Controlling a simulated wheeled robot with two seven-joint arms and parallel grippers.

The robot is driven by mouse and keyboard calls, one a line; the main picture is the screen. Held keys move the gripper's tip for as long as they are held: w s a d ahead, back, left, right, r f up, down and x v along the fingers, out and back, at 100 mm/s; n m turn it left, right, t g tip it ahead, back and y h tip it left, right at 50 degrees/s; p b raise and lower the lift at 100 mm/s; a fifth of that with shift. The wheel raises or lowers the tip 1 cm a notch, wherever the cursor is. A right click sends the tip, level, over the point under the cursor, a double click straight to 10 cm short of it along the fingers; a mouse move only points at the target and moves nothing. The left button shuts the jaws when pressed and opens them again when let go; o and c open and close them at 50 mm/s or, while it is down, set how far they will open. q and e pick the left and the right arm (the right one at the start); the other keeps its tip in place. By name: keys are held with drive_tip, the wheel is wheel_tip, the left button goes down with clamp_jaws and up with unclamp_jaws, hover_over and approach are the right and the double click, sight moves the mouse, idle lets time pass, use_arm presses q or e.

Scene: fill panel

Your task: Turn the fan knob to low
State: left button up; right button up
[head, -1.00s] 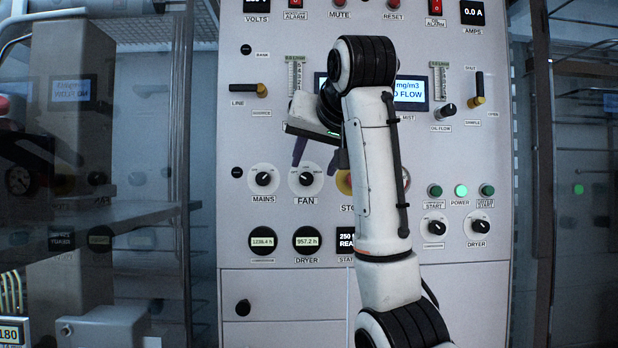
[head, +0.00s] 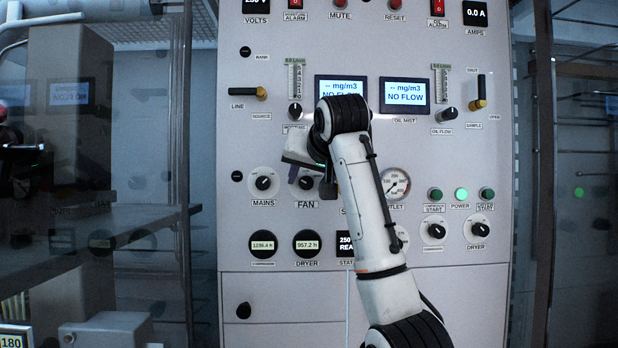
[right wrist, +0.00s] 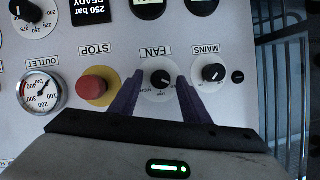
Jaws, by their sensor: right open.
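The fan knob (head: 306,184) is a black knob on a white round dial above the FAN label, partly covered by my gripper in the head view. The right wrist view shows the knob (right wrist: 161,79) upside down. My right gripper (right wrist: 160,80) is open, with one purple finger on each side of the knob. The fingers look apart from it, and I cannot tell how far their tips are from the panel. The small dial print is too blurred to read the setting surely. My left gripper does not show.
The mains knob (head: 264,182) sits left of the fan knob. In the right wrist view, the red stop button (right wrist: 93,87) on its yellow disc lies close to one finger. The outlet gauge (head: 395,184) is farther right. Hour meters sit below.

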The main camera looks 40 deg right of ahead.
drive_tip(key=c, duration=1)
drive_tip(key=shift+c, duration=0.2)
drive_tip(key=shift+f+m+t+y+b, duration=0.15)
drive_tip(key=shift+m+t+y+b, duration=0.4)
drive_tip(key=shift+m+b, duration=0.35)
drive_tip(key=m, duration=0.1)
drive_tip(key=m+t+y+b, duration=0.1)
drive_tip(key=shift+s+d+f+m, duration=0.1)
drive_tip(key=shift+d+f+m, duration=0.1)
drive_tip(key=shift+m, duration=0.2)
drive_tip(key=m+t+b, duration=0.1)
drive_tip(key=m+t, duration=0.1)
drive_tip(key=m, duration=0.2)
drive_tip(key=shift+s+d+y+b, duration=0.1)
drive_tip(key=shift+y+b, duration=0.25)
drive_tip(key=shift+b, duration=0.05)
